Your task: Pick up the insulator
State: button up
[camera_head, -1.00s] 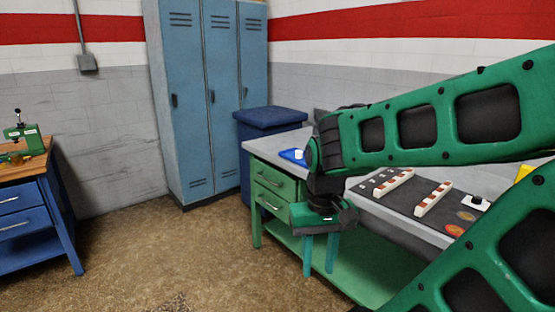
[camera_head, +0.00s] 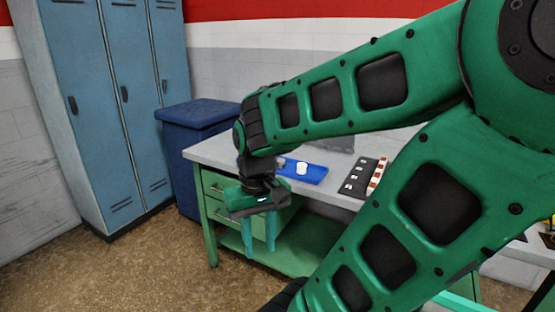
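A small white cylinder (camera_head: 302,168), which looks like the insulator, stands on a blue tray (camera_head: 318,175) on the bench top. A second small whitish piece (camera_head: 281,161) shows at the tray's left end, partly hidden by my arm. My gripper (camera_head: 260,250) hangs with its teal fingers pointing down, in front of the bench's left end in the picture. The fingers are apart with nothing between them. The gripper looks clear of the tray and both pieces.
The green workbench (camera_head: 215,211) has a pale top (camera_head: 215,151) and drawers. A black mat (camera_head: 360,178) with a strip of red-and-white parts (camera_head: 378,176) lies right of the tray. A blue bin (camera_head: 190,150) and blue lockers (camera_head: 110,100) stand at left. Floor at lower left is clear.

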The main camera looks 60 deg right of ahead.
aim_at(301, 168)
jog(key=z, duration=0.45)
jog(key=i, duration=0.9)
jog(key=z, duration=1.15)
jog(key=i, duration=0.5)
jog(key=z, duration=0.25)
